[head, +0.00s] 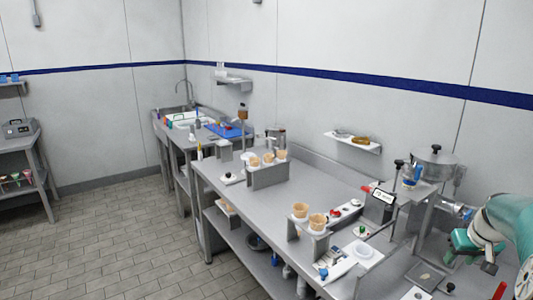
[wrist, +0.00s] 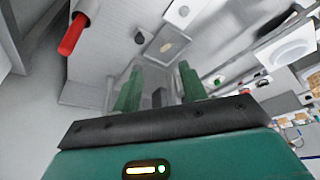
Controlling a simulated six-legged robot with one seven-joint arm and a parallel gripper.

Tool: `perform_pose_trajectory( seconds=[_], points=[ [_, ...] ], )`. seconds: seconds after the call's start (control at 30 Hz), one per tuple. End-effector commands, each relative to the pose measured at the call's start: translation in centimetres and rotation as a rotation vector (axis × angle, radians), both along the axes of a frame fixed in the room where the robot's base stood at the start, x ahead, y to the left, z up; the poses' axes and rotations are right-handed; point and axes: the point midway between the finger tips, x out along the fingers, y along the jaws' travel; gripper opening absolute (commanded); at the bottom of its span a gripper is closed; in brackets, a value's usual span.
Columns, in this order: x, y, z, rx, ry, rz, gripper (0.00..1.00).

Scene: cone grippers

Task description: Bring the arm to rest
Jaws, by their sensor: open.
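My gripper (wrist: 160,70) shows in the wrist view with two green fingers standing apart and nothing between them. Beyond the fingers lie grey steel surfaces and a small square plate (wrist: 172,46). In the head view my teal arm comes in at the right edge, and my gripper (head: 460,243) hangs over the right end of the steel counter (head: 330,190). The fingertips are too small there to make out clearly.
Cones stand in a near holder (head: 305,236) and a farther holder (head: 268,176) on the counter. A metal machine (head: 435,165) stands close to my arm. A red-handled thing (wrist: 72,35) shows left of my fingers. The tiled floor (head: 110,235) at left is clear.

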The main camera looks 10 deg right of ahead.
Motion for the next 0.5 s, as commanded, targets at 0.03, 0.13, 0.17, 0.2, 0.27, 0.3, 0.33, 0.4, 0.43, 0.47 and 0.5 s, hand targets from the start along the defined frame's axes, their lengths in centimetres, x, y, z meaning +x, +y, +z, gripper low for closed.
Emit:
perform_pose_trajectory(
  seconds=[0.03, 0.13, 0.17, 0.2, 0.27, 0.3, 0.33, 0.4, 0.43, 0.47, 0.5],
  points=[
    [1.3, 3.1, 1.2, -0.015, 0.007, 0.032, 0.42],
    [2.6, 9.3, 3.1, -0.037, 0.022, 0.074, 0.42],
    [2.8, 11.1, 3.6, -0.043, 0.025, 0.085, 0.42],
    [2.9, 13.5, 4.2, -0.051, 0.028, 0.099, 0.42],
    [2.9, 17.1, 5.1, -0.061, 0.029, 0.121, 0.42],
    [2.7, 19.4, 5.6, -0.067, 0.027, 0.134, 0.42],
    [2.4, 21.1, 6.0, -0.073, 0.025, 0.144, 0.42],
    [1.6, 24.9, 6.7, -0.081, 0.018, 0.166, 0.42],
    [1.2, 26.4, 6.9, -0.083, 0.013, 0.176, 0.42],
    [0.7, 27.9, 7.1, -0.085, 0.009, 0.185, 0.42],
    [-0.1, 29.8, 7.3, -0.087, 0.001, 0.197, 0.42]
  ],
)
